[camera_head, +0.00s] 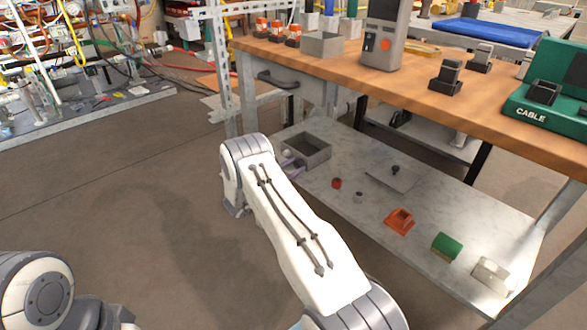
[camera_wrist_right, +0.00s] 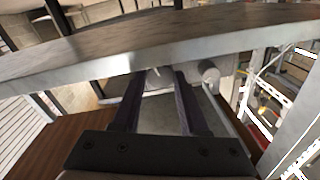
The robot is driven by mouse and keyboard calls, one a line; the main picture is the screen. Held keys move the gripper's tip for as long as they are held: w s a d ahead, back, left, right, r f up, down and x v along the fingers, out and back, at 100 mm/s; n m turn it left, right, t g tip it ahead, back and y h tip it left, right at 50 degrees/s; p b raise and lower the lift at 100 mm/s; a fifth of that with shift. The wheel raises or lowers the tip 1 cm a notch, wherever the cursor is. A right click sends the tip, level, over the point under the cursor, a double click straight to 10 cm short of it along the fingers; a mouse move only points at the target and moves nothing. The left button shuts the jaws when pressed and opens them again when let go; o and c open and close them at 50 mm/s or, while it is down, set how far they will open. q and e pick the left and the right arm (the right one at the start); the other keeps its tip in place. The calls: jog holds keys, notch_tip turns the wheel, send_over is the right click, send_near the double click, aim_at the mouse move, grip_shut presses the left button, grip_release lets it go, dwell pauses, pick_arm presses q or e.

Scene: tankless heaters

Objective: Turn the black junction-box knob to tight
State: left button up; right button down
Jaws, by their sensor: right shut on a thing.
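A small black knob (camera_head: 395,169) stands on a flat grey plate (camera_head: 378,181) on the lower metal shelf, right of my right arm in the head view. I cannot tell for sure that it is the junction-box knob. My right gripper (camera_head: 291,162) is at the grey open bin (camera_head: 318,151) on that shelf, well left of the knob. A pale bit (camera_wrist_right: 154,73) shows near the fingertips. My left gripper is out of view.
The wooden bench top (camera_head: 430,101) overhangs the lower shelf (camera_head: 340,196). A red cap (camera_head: 336,183), an orange part (camera_head: 399,220), a green block (camera_head: 447,246) and a pale box (camera_head: 491,275) lie along the shelf. The floor at left is clear.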

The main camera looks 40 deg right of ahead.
jog(key=shift+m, duration=1)
jog(key=c, duration=0.7)
grip_release()
jog(key=s+a+p, duration=0.1)
jog(key=a+p, duration=0.1)
jog(key=a, duration=0.8)
jog(key=shift+s+a+f, duration=0.15)
jog(key=shift+a+f, duration=0.1)
jog(key=shift+f, duration=0.05)
